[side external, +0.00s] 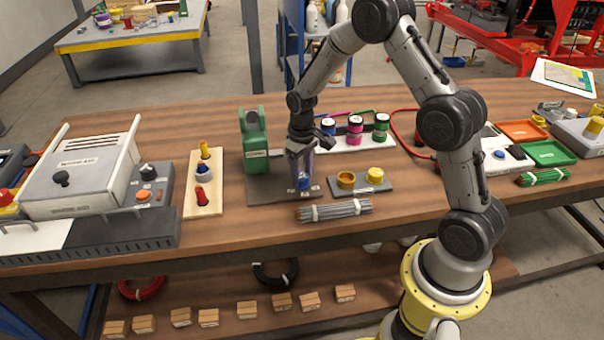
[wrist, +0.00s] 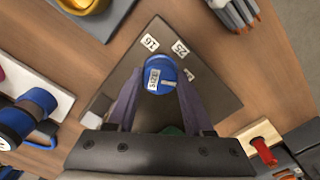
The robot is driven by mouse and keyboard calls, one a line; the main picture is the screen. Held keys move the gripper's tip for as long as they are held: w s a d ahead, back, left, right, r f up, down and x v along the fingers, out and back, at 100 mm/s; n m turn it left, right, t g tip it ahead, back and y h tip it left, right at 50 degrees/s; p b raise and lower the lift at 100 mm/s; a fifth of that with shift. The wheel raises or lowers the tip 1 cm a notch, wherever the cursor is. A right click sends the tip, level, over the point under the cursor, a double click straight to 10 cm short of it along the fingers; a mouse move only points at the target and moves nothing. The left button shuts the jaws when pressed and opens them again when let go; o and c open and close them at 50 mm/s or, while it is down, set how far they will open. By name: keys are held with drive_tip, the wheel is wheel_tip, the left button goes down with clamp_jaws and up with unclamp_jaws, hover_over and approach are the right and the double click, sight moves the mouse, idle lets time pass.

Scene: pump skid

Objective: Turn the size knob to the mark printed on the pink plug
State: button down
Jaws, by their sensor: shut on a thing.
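The blue size knob (wrist: 160,75) stands on a dark grey plate (wrist: 222,98), with a white label on its top. In the wrist view, white tags reading 16 (wrist: 150,42) and 25 (wrist: 181,48) lie beyond it, and a small white mark (wrist: 189,74) is at its right edge. My gripper (wrist: 158,88) is shut on the knob, one finger on each side; the side view shows it pointing down onto the knob (side external: 304,183). The pink plug (side external: 354,134) stands between a blue and a green one on a white tray. Its print is too small to read.
A green machine (side external: 255,140) stands on the plate left of my gripper. Yellow cups on a grey block (side external: 360,187) are to the right. A bundle of grey rods (side external: 335,210) lies in front. A board with red and yellow pegs (side external: 203,190) is at left.

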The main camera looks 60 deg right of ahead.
sight(302, 176)
drive_tip(key=shift+r, duration=0.1)
drive_tip(key=shift+c, duration=1.4)
unclamp_jaws()
wheel_tip(302, 176, up, 14)
